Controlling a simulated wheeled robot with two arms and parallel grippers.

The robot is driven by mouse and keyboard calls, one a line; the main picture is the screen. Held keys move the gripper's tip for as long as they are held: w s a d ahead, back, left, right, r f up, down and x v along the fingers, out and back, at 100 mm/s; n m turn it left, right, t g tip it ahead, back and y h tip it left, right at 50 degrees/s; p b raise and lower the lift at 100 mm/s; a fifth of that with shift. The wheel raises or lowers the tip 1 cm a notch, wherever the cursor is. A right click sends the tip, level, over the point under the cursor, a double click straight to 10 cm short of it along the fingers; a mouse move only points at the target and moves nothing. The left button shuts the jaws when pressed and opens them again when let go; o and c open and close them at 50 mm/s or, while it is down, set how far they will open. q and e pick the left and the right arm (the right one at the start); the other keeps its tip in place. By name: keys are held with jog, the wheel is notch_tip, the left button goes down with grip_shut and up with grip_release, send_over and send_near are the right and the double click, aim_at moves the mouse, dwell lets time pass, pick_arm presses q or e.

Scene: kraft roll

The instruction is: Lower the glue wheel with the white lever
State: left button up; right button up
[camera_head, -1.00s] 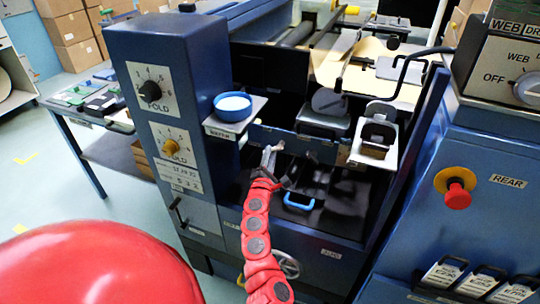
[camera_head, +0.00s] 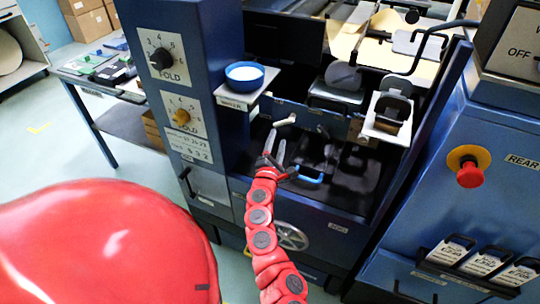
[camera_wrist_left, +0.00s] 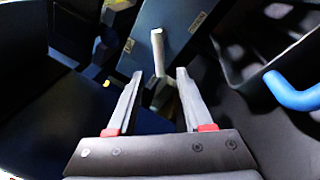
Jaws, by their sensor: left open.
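The white lever (camera_head: 285,121) is a short pale stick with a rounded end, on the blue panel inside the machine. It also shows in the left wrist view (camera_wrist_left: 157,52), just beyond the fingertips, lined up with the gap between them. My left gripper (camera_head: 277,146) is open and empty, just below the lever in the head view; its two fingers also show in the wrist view (camera_wrist_left: 156,80). I see no clear contact with the lever. Grey round discs (camera_head: 342,75) stand above the panel; I cannot tell which is the glue wheel. My right gripper is not in view.
A blue bowl (camera_head: 245,76) sits on a small shelf left of the lever. A blue handle (camera_head: 308,179) lies close right of my gripper, also in the wrist view (camera_wrist_left: 293,94). The dial cabinet (camera_head: 190,60) stands left; a cabinet with a red button (camera_head: 469,175) stands right.

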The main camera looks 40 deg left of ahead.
pick_arm(q)
jog(key=v, duration=1)
jog(key=shift+s+d+f+b, duration=0.15)
jog(key=shift+d+b, duration=0.05)
jog(key=shift+b, duration=0.15)
jog(key=shift+s+d, duration=0.15)
jog(key=shift+s, duration=0.35)
